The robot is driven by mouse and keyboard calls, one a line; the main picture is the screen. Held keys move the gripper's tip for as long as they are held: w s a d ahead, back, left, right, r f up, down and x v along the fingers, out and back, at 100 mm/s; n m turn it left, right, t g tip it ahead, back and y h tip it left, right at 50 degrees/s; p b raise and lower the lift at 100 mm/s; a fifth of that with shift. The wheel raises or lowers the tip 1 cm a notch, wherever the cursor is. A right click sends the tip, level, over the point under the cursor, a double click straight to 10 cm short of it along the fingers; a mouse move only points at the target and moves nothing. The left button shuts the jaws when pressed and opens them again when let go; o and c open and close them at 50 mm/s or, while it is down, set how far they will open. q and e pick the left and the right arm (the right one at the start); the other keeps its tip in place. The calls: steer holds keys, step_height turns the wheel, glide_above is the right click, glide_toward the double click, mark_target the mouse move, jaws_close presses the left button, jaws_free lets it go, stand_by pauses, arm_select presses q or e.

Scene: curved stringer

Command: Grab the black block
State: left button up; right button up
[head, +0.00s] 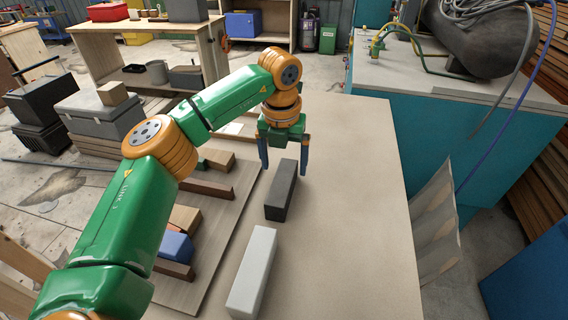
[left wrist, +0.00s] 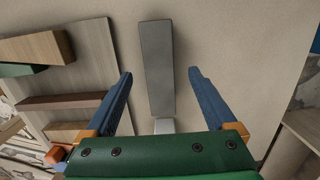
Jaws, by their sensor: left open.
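The black block (head: 282,190) lies lengthwise on the beige table top in the head view. In the left wrist view the block (left wrist: 156,66) shows as a long dark grey bar ahead of and between the fingers. My left gripper (head: 284,170) is open and empty, above the table by the far end of the block. In the left wrist view its two blue fingers (left wrist: 160,75) stand apart on either side of the block, with space between each finger and the block. I cannot tell the exact height above it. My right gripper is in neither view.
A light grey block (head: 252,272) lies nearer on the table; its end shows in the left wrist view (left wrist: 164,126). A wooden board (head: 215,255) at left carries brown strips, a blue block (head: 176,247) and a green block (head: 216,159). The table's right side is clear.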

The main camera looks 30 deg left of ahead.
mark_target(282, 180)
arm_select(q)
steer(key=shift+f, duration=0.25)
steer(key=shift+s+d+f+p, duration=0.25)
steer(key=shift+s+f+p, duration=0.45)
steer(key=shift+f+p, duration=0.25)
steer(key=f, duration=0.3)
steer(key=shift+w+a+f, duration=0.25)
steer(key=shift+f, duration=0.15)
steer(key=shift+w+f, duration=0.1)
steer(key=shift+w, duration=0.05)
steer(key=c, duration=0.7)
jaws_close()
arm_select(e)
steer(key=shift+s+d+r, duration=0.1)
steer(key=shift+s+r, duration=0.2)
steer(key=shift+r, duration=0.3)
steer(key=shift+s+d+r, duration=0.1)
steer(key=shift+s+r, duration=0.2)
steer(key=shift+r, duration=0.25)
